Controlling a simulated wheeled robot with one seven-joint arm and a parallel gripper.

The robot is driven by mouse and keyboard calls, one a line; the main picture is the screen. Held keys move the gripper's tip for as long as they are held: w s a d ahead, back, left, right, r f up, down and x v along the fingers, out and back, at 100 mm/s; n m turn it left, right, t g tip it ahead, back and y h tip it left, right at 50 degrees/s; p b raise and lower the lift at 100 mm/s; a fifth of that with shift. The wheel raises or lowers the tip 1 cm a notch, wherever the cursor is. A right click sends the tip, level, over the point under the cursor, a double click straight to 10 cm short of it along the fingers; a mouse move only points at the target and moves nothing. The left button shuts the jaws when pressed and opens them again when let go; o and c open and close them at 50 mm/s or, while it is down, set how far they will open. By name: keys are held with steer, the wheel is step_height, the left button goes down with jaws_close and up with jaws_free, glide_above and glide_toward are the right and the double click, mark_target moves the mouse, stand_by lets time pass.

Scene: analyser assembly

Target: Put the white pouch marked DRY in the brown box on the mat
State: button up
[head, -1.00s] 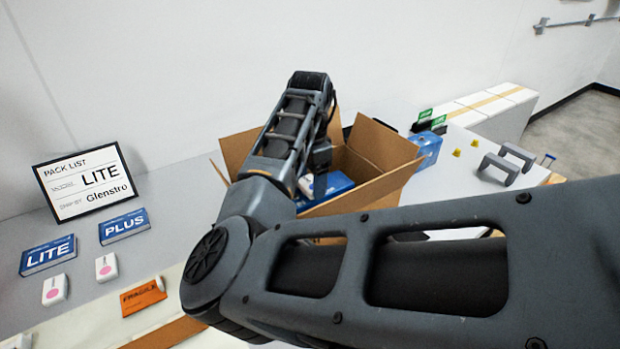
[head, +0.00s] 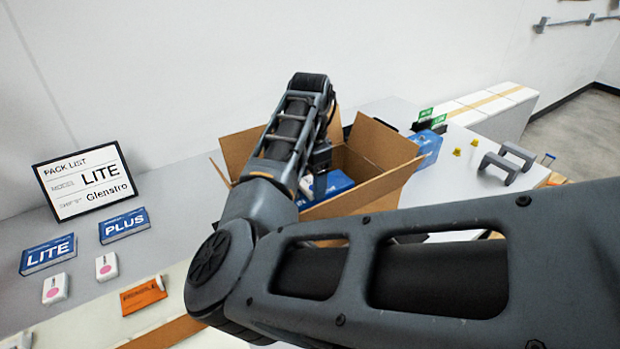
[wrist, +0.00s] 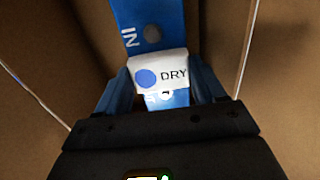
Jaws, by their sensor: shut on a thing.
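The white pouch marked DRY (wrist: 160,74), with a blue dot, shows in the wrist view between the fingers of my gripper (wrist: 166,88). My gripper is shut on it. The brown box (head: 375,190) stands open under my arm in the head view, and its inner walls (wrist: 50,50) surround the gripper in the wrist view. A blue item with white lettering (wrist: 150,14) lies below and beyond the pouch inside the box; it also shows in the head view (head: 328,185). I cannot tell whether the pouch touches anything below.
On the left are a pack list sign (head: 85,182), blue LITE (head: 48,255) and PLUS (head: 124,226) boxes, two small white items with pink dots and an orange packet (head: 144,296). Right of the brown box stand a blue carton (head: 426,150) and grey brackets (head: 505,162).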

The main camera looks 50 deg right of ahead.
steer(key=o, duration=1.1)
steer(key=shift+r+p, duration=2.3)
steer(key=shift+r, duration=0.3)
step_height(320, 180, up, 7)
steer(key=shift+f, duration=0.1)
